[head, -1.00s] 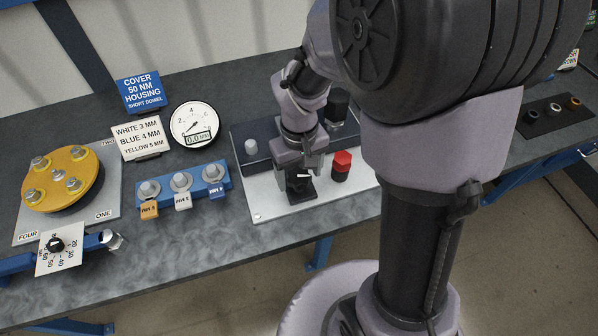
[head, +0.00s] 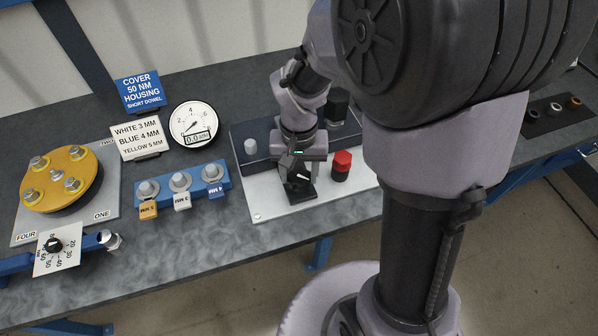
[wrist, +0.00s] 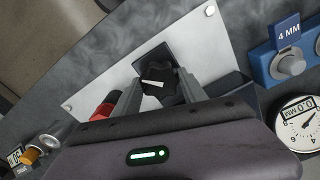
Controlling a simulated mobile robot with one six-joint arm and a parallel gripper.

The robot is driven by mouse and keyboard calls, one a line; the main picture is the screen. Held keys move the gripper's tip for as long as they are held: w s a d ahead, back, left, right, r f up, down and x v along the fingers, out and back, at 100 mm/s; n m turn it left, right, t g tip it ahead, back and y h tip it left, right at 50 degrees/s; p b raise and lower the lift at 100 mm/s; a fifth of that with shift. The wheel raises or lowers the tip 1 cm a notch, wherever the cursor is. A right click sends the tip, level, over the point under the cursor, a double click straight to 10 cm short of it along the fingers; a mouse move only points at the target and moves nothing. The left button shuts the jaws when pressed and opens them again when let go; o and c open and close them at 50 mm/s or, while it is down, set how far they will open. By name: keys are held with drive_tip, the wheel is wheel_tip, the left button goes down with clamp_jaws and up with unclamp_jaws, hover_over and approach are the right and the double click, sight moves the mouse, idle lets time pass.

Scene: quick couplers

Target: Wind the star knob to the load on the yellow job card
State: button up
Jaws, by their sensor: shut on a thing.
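The black star knob (wrist: 162,88) has a white pointer mark and stands on a black block on the white plate (head: 268,203). My gripper (head: 301,172) points down at it, with a finger on each side of the knob in the wrist view, shut on it. The round gauge (head: 193,124) has a small digital window that seems to read 0.0. A white card (head: 140,138) lists white 3 mm, blue 4 mm, yellow 5 mm. A blue card (head: 141,92) reads cover 50 Nm, housing, short dowel. I see no yellow card in these views.
A blue rack (head: 186,184) with tagged couplers is to the left. A yellow flange (head: 62,178) and a dial card (head: 58,249) are farther left. My arm hides part of the bench.

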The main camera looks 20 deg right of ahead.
sight(299, 177)
drive_tip(key=o, duration=1.4)
drive_tip(key=shift+c, duration=0.2)
wheel_tip(299, 177, up, 18)
drive_tip(key=p, duration=0.7)
drive_tip(key=shift+f, duration=0.25)
drive_tip(key=s+a+r+t+y+b, duration=0.1)
drive_tip(key=s+t, duration=0.2)
drive_tip(key=s, duration=0.3)
drive_tip(key=s+a+r+t+y+b, duration=0.1)
drive_tip(key=s+a+r+t+b, duration=0.1)
drive_tip(key=s, duration=0.4)
drive_tip(key=shift+s+a+r+m+t+b, duration=0.25)
drive_tip(key=shift+s+a+m+t+b, duration=0.05)
drive_tip(key=shift+t, duration=0.1)
